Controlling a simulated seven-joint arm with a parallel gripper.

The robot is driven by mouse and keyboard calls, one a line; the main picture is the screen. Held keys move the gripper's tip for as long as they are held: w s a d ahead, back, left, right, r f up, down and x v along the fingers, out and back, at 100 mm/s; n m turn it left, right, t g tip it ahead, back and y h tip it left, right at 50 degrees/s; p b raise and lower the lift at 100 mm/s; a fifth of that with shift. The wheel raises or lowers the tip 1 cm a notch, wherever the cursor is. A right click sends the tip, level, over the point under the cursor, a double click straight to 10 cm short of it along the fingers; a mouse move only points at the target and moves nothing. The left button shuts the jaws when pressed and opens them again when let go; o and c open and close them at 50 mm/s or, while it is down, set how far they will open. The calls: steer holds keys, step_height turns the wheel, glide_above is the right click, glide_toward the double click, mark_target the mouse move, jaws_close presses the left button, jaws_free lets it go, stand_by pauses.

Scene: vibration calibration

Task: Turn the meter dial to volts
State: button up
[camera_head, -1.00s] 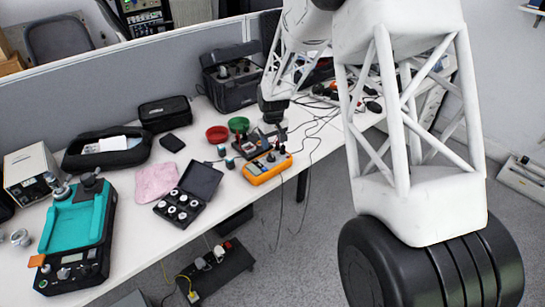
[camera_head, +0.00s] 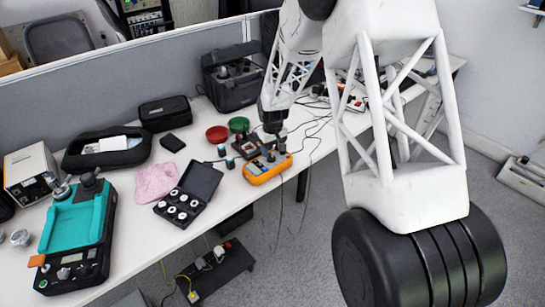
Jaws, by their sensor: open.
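The orange meter (camera_head: 258,175) lies on the white table, right of the black case of white round pieces. Its dial is too small to make out, and my gripper partly covers its upper end. My gripper (camera_head: 277,141) is a dark shape at the end of the white lattice arm. It is open and points down over the far end of the meter. I cannot tell whether its fingers touch the meter or stand around the dial.
An open black case (camera_head: 198,181) lies left of the meter. Red (camera_head: 217,134) and green (camera_head: 239,124) bowls stand behind it. Black cables (camera_head: 318,128) lie to the right, some hanging over the front edge. A black bag (camera_head: 233,92) stands at the back by the grey partition.

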mark_target(272, 157)
steer(key=shift+f, duration=1.95)
steer(key=c, duration=0.9)
steer(key=shift+m, duration=0.3)
steer(key=m, duration=0.4)
steer(key=shift+s+a, duration=0.1)
steer(key=shift+a, duration=0.1)
steer(key=shift+a+m, duration=0.1)
steer(key=shift+m, duration=1.5)
